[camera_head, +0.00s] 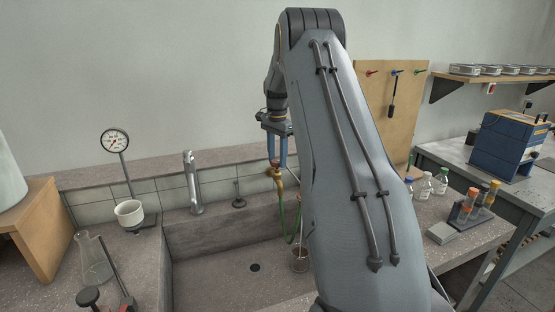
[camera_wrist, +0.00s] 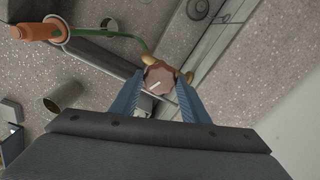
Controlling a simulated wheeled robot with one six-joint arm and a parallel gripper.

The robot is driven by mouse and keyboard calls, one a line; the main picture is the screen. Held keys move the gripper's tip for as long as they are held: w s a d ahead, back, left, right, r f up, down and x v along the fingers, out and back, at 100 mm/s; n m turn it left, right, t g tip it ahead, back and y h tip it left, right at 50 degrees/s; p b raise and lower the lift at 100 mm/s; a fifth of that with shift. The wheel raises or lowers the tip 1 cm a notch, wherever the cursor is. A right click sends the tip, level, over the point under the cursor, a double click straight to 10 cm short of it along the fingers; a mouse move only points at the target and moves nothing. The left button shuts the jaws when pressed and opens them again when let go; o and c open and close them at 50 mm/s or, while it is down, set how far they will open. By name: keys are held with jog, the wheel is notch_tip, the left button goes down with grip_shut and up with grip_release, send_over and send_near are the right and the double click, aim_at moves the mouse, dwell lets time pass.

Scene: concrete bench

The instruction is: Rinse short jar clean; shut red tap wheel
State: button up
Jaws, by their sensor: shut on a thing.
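My gripper (camera_head: 276,160) points down at the brass tap (camera_head: 279,185) on the back right of the sink. In the wrist view my gripper (camera_wrist: 160,82) has its two blue fingers on either side of the reddish-brown tap wheel (camera_wrist: 158,74), shut on it. The wheel carries a white mark. A green hose (camera_head: 297,222) hangs from the tap into the sink, and no water stream shows. A small round-rimmed vessel (camera_head: 300,266) is at the hose's lower end, partly beside my arm; I cannot tell whether it is the short jar.
The sink (camera_head: 220,275) has a drain (camera_head: 255,267). A grey faucet (camera_head: 193,185) stands behind it. At left are a gauge stand (camera_head: 116,142), a white cup (camera_head: 129,213) and a flask (camera_head: 94,262). Bottles (camera_head: 424,187) and a tube rack (camera_head: 468,212) stand right of my arm.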

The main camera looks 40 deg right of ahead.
aim_at(277, 161)
jog(key=shift+n, duration=1.2)
jog(key=shift+s+n, duration=0.1)
jog(key=shift+n, duration=0.2)
jog(key=o, duration=1)
jog(key=shift+o, duration=0.2)
jog(key=shift+r+b, duration=1.25)
jog(key=shift+r, duration=2.65)
